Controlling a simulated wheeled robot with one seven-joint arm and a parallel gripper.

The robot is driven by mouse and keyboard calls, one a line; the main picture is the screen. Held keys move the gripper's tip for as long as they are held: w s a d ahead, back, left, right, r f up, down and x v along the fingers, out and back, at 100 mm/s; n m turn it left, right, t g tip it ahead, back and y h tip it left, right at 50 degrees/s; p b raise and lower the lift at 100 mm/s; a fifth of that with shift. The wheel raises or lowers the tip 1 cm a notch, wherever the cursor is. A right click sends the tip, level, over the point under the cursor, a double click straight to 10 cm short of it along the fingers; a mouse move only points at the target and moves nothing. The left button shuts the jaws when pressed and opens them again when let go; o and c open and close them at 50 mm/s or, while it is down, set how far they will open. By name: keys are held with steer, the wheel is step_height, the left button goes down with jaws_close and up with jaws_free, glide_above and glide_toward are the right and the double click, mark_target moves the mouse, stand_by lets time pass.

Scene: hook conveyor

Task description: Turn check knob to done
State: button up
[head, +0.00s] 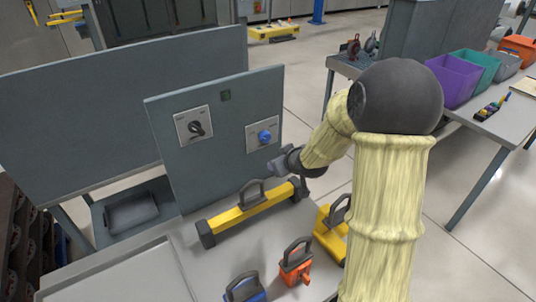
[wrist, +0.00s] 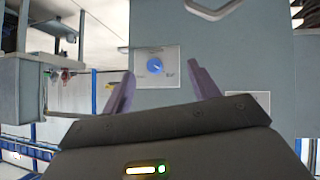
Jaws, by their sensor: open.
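A blue knob (head: 264,136) sits on a light square plate at the right of an upright grey panel (head: 215,165). A black knob (head: 195,128) sits on a similar plate to its left. The plate labels are too small to read. In the wrist view the blue knob (wrist: 155,66) shows ahead, between and beyond the two fingertips. My gripper (wrist: 160,75) is open and empty, apart from the knob. In the head view my gripper (head: 277,163) is just below and right of the blue knob's plate.
A yellow bar with a dark handle (head: 250,205) lies on the bench below the panel. An orange handled block (head: 296,265), a blue one (head: 245,290) and a yellow one (head: 332,228) stand nearer. Coloured bins (head: 455,82) stand on the right table.

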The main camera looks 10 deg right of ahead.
mark_target(267, 138)
steer(key=w+d+f+n+t+y+b, duration=0.1)
steer(key=w+f+t+y+b, duration=0.1)
steer(key=w+f+t+b, duration=0.1)
steer(key=w+d+f+n+t+y+b, duration=0.1)
steer(key=w+f+n+t+y+b, duration=0.1)
steer(key=w+b, duration=0.3)
steer(key=w+f+t+y, duration=0.1)
steer(key=w, duration=0.2)
steer(key=shift+w+t, duration=0.3)
steer(key=shift+w+a, duration=0.1)
steer(key=shift+w, duration=0.05)
steer(key=p+x, duration=0.1)
steer(key=x, duration=0.6)
steer(key=shift+w+a, duration=0.1)
steer(key=c, duration=1)
